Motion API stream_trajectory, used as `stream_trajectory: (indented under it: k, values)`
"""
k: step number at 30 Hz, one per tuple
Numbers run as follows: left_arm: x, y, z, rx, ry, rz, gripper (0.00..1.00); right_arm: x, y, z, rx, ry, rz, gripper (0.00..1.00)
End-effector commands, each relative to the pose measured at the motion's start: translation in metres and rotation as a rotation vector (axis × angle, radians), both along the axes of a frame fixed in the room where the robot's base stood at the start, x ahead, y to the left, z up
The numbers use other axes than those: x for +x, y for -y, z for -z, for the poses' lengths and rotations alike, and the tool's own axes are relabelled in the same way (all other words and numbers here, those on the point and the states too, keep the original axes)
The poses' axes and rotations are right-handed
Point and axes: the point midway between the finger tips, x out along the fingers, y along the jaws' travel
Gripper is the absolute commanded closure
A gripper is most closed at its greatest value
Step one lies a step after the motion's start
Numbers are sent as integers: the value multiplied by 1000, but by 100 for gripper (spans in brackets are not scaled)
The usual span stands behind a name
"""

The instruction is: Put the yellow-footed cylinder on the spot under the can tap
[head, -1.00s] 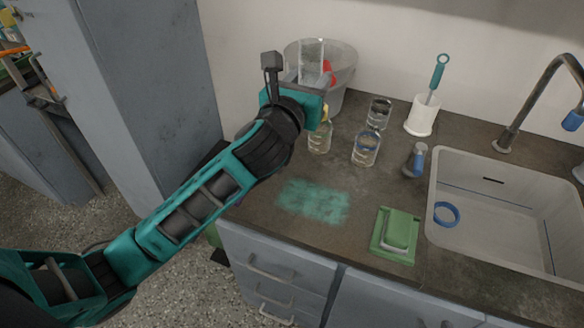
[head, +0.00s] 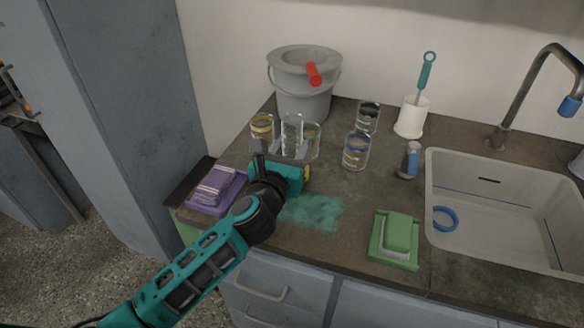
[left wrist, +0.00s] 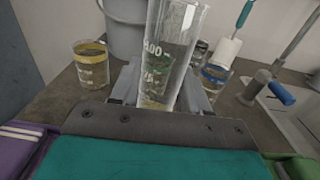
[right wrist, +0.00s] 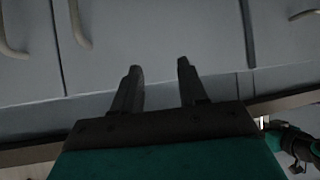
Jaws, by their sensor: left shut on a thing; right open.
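A tall clear graduated cylinder (head: 292,128) with white markings is in my left gripper (head: 286,150). In the left wrist view the cylinder (left wrist: 174,50) stands nearly upright between the shut fingers (left wrist: 162,90), with a yellowish tint at its low end. Whether its foot touches the counter I cannot tell. A grey can (head: 302,92) with a red tap (head: 313,74) stands behind it at the wall. The spot under the tap is hidden behind glassware and the cylinder. My right gripper (right wrist: 156,85) is open and empty, facing grey cabinet fronts.
A yellow-banded beaker (head: 262,128) stands left of the cylinder. A blue-banded beaker (head: 356,150) and another glass (head: 368,116) stand to the right.

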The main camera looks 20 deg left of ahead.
Motion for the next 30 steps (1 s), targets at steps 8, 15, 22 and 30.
stream_trajectory:
  k: [8, 15, 22, 30]
  values:
    - [0, 0, 41, -1, -1, 0, 91, 4, -8, 13, 16, -5, -13, 57]
    - [0, 0, 39, 0, 1, 0, 91, 7, -8, 6, 14, 5, -17, 57]
    - [0, 0, 43, 1, -1, 0, 48, 7, -8, 8, 14, 5, -18, 57]
    - [0, 0, 43, 1, -1, 0, 29, 7, -8, 8, 15, 5, -18, 57]
